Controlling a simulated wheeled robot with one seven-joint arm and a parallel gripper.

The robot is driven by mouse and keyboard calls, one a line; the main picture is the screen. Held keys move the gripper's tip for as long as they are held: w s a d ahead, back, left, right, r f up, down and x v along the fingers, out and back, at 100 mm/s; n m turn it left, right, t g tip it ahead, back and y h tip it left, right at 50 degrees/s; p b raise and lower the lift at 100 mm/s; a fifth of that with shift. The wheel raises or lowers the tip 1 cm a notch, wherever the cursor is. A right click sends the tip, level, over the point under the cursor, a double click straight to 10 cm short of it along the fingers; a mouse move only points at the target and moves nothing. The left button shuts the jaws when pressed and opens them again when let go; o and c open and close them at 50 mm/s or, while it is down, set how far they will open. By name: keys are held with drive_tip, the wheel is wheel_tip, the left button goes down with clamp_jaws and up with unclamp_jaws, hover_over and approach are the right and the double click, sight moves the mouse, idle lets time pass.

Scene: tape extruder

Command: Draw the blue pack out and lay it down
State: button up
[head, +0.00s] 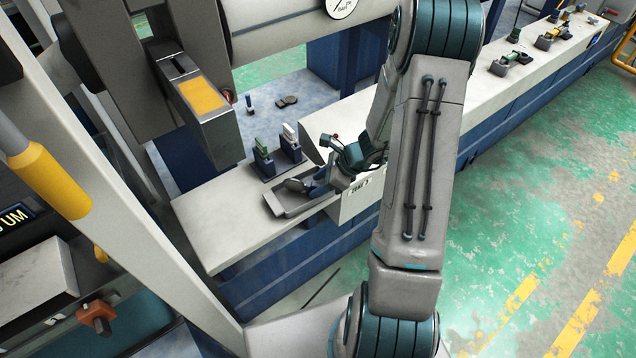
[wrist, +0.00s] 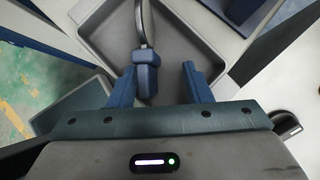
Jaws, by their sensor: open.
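In the head view my gripper (head: 321,184) is low at the tray (head: 288,208), and the block cannot be made out there.
Two dark blue holders stand behind the tray, one with a green piece (head: 262,143) and one with a white-topped piece (head: 289,131). A machine head with a yellow panel (head: 203,95) hangs to the left. The pale bench (head: 215,215) is clear left of the tray.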

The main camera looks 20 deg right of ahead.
drive_tip(key=v, duration=1.3)
drive_tip(key=shift+p, duration=0.4)
drive_tip(key=s+a+r+n+h, duration=0.3)
drive_tip(key=s+a+r+n, duration=0.2)
drive_tip(key=n, duration=0.6)
drive_tip(key=s+a+r+n+h, duration=0.3)
drive_tip(key=s+a+r+n, duration=0.3)
drive_tip(key=s+r+n, duration=0.4)
drive_tip(key=shift+a+n+h, duration=0.2)
drive_tip(key=shift+n+h, duration=0.2)
drive_tip(key=shift+n, duration=0.8)
drive_tip(key=shift+s+r, duration=0.1)
drive_tip(key=shift+r, duration=0.05)
